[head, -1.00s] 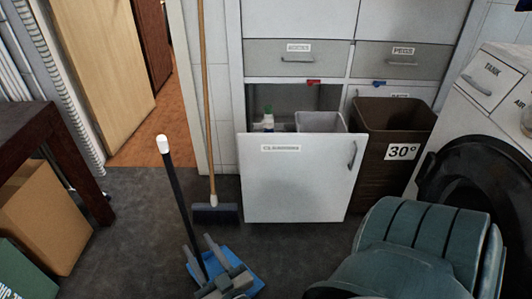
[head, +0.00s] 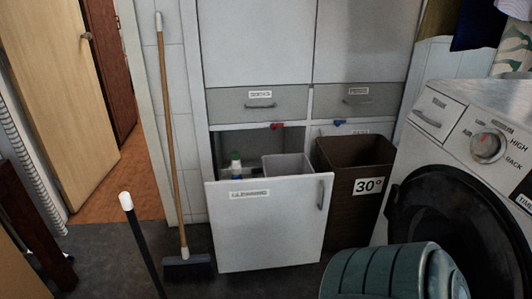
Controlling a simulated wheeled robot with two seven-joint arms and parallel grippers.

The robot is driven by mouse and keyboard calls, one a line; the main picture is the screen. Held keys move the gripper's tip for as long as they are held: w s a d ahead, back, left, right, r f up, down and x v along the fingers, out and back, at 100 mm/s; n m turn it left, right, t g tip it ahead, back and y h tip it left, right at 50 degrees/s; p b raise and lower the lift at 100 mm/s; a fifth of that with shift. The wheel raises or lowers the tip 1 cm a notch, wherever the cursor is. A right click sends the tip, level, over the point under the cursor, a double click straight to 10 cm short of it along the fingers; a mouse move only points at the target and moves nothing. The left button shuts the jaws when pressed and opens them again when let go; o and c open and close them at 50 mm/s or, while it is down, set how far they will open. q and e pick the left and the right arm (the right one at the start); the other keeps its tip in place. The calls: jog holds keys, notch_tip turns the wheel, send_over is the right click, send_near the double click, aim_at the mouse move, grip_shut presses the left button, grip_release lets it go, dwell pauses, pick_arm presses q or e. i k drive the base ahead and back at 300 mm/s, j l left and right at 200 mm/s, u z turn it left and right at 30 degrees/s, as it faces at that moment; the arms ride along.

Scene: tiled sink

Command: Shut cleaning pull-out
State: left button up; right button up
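The cleaning pull-out (head: 265,225) stands open below the grey drawers, its white front drawn out from the cabinet. Its label is blurred now, and a vertical bar handle (head: 321,195) sits near its upper right corner. A dark gap shows between the front and the cabinet. Neither of my grippers shows in the head view.
A brown 30° bin (head: 352,208) stands close right of the pull-out, beside the washing machine (head: 455,150). A broom (head: 172,130) leans at left, near a black pole with a white tip (head: 140,240). A ribbed teal object (head: 385,275) fills the lower right foreground.

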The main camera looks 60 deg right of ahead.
aim_at(258, 222)
jog(key=z, duration=1.85)
